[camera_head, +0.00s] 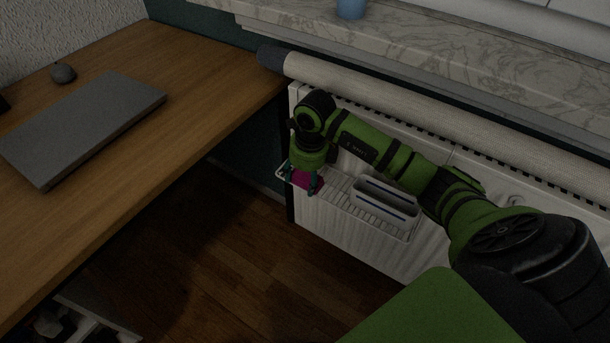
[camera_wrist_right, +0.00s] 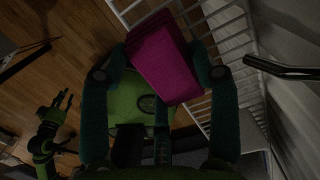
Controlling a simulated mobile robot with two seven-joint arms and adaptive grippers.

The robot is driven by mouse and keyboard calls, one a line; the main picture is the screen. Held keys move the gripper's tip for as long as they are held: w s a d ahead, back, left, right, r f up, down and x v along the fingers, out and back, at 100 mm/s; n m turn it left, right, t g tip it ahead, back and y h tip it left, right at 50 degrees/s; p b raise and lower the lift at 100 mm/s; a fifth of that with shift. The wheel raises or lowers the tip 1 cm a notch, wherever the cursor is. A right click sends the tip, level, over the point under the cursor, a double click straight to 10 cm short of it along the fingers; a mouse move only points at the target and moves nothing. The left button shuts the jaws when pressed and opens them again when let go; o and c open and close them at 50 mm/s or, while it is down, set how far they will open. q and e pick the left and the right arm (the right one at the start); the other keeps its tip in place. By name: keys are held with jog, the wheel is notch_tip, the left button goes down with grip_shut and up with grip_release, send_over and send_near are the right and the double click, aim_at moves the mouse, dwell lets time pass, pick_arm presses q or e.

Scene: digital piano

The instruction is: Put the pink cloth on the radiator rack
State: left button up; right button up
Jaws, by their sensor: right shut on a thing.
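The pink cloth (camera_head: 308,181), a folded block, is between the fingers of my right gripper (camera_head: 303,184). It also shows in the wrist view (camera_wrist_right: 160,58), with a finger of the shut gripper on each side. The radiator rack (camera_head: 338,190) is a white wire shelf on the front of the radiator. The cloth is at the rack's left end; I cannot tell whether it touches the wires. In the wrist view the rack's wires (camera_wrist_right: 247,52) run behind and right of the cloth. My left gripper (camera_wrist_right: 60,103) shows at the left there, empty, fingers apart.
The white radiator (camera_head: 325,240) is behind. A long beige roll (camera_head: 400,100) lies above it, under the marble sill (camera_head: 450,60). The wooden desk (camera_head: 200,75) with a laptop (camera_head: 85,125) is at left.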

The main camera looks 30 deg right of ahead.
aim_at(309, 180)
jog(key=shift+f, duration=0.2)
jog(key=o, duration=1)
jog(key=shift+o, duration=0.2)
jog(key=shift+r, duration=0.1)
notch_tip(309, 180, up, 12)
jog(key=s+p, duration=0.1)
jog(key=shift+s+d+p, duration=0.15)
jog(key=shift+d+p, duration=0.15)
jog(key=shift+p, duration=0.1)
